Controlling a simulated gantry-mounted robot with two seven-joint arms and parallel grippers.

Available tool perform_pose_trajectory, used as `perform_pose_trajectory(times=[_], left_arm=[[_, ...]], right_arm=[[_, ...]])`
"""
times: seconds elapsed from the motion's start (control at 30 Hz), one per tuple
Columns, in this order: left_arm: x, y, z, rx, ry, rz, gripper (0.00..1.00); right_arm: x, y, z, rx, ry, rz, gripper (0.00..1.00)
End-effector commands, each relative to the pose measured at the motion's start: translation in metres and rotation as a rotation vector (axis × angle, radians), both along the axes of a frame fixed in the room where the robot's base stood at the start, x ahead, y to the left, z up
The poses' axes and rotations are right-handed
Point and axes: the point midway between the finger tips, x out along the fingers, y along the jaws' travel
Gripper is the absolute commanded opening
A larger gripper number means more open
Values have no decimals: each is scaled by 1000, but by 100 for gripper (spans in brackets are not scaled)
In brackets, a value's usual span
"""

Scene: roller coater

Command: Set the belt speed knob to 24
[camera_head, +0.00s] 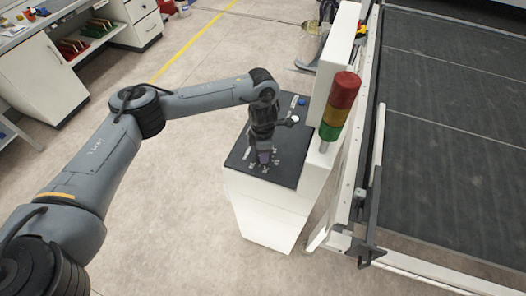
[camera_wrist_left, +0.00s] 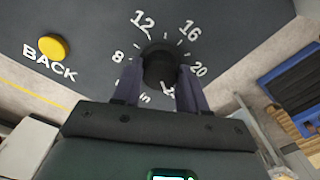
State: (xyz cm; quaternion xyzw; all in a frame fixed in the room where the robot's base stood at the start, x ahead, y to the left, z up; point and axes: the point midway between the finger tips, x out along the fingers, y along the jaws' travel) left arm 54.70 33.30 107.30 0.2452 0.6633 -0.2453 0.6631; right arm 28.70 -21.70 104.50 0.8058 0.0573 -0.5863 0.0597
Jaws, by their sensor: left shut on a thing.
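My left gripper (camera_head: 264,154) points down at the dark top panel (camera_head: 241,150) of a white control pedestal. In the left wrist view its two fingers (camera_wrist_left: 160,72) sit on either side of a round black knob (camera_wrist_left: 158,62), shut on it. White numbers 8, 12, 16 and 20 run around the knob on the dark panel. The marks nearest the gripper are partly hidden by the fingers. I cannot make out a pointer on the knob, so its setting is unclear. My right gripper is not in view.
A yellow button (camera_wrist_left: 54,47) marked BACK lies beside the dial. A blue button (camera_head: 302,101) is at the panel's far end. A red, amber and green signal tower (camera_head: 339,105) stands close right of my gripper, before a wide dark belt (camera_head: 450,120). Open floor lies left.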

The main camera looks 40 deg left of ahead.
Motion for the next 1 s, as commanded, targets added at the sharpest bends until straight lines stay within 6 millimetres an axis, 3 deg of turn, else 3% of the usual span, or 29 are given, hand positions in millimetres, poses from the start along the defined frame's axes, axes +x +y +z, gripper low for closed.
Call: perform_pose_trajectory(times=[0.37,0.4,0.57,0.83,1.0], left_arm=[[0,-1,2,-2,-1,-6,12],[0,-1,2,-2,-1,-6,45],[0,-1,1,-1,-1,-5,68],[0,0,1,-1,-1,-4,68],[1,0,12,0,-4,-4,68]], right_arm=[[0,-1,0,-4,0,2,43],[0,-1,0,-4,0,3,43],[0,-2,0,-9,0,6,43],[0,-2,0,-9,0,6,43],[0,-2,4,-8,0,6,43]])
